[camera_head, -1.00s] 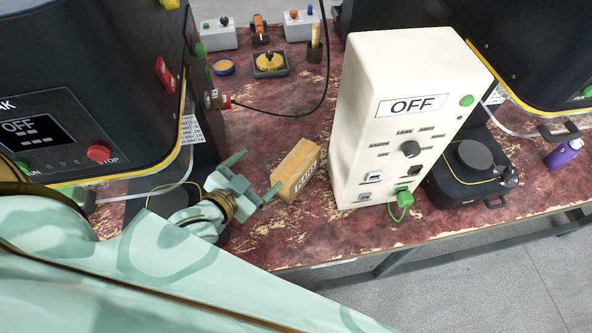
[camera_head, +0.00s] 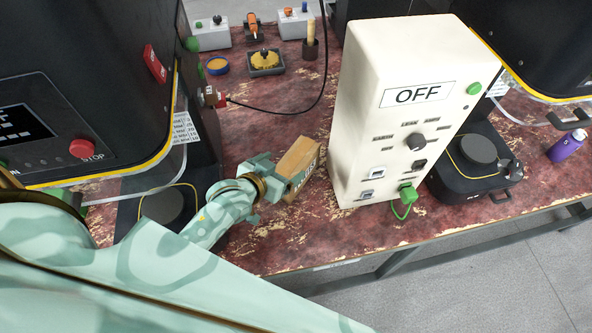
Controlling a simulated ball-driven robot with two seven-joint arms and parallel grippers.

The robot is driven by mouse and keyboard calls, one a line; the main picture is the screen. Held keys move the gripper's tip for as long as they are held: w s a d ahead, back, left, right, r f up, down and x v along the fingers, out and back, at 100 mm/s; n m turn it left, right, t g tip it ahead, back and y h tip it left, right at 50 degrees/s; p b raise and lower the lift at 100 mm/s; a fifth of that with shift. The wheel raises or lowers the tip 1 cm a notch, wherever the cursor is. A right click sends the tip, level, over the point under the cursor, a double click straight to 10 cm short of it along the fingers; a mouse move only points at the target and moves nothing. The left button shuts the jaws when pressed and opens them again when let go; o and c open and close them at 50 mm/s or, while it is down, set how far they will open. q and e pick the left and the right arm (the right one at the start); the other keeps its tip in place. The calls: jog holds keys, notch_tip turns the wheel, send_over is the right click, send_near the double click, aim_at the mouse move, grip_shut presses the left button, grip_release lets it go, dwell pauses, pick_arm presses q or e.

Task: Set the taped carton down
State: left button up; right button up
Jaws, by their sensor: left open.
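The taped carton (camera_head: 299,158) is a small brown box on the worn red bench top (camera_head: 262,240), left of the cream cabinet marked OFF. My left gripper (camera_head: 279,182), pale green, is open at the carton's near left side. One finger reaches along the carton's left end and the other is close to its near face. I cannot tell whether the fingers touch it. The carton's lower left part is hidden behind the gripper. My right gripper is not in view.
The cream cabinet (camera_head: 395,120) stands close right of the carton, with a green plug and cable (camera_head: 407,195). A black machine (camera_head: 90,90) stands at the left. The front bench edge is clear.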

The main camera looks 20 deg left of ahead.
pick_arm(q)
jog(key=x, duration=0.1)
jog(key=b+x, duration=0.1)
jog(key=x, duration=0.1)
jog(key=b+x, duration=0.1)
jog(key=shift+w+d+f, duration=0.2)
jog(key=shift+d+f, duration=0.1)
jog(key=shift+f, duration=0.05)
jog(key=shift+w, duration=0.35)
jog(key=shift+s, duration=0.1)
jog(key=shift+c, duration=0.7)
grip_shut()
notch_tip(320, 180, up, 10)
jog(key=p, duration=0.4)
notch_tip(320, 180, up, 18)
jog(key=n+y, duration=0.2)
send_over(294, 161)
jog(key=s, duration=0.5)
jog(key=shift+w+d+r, duration=0.1)
jog(key=shift+d+r, duration=0.15)
jog(key=shift+d, duration=0.15)
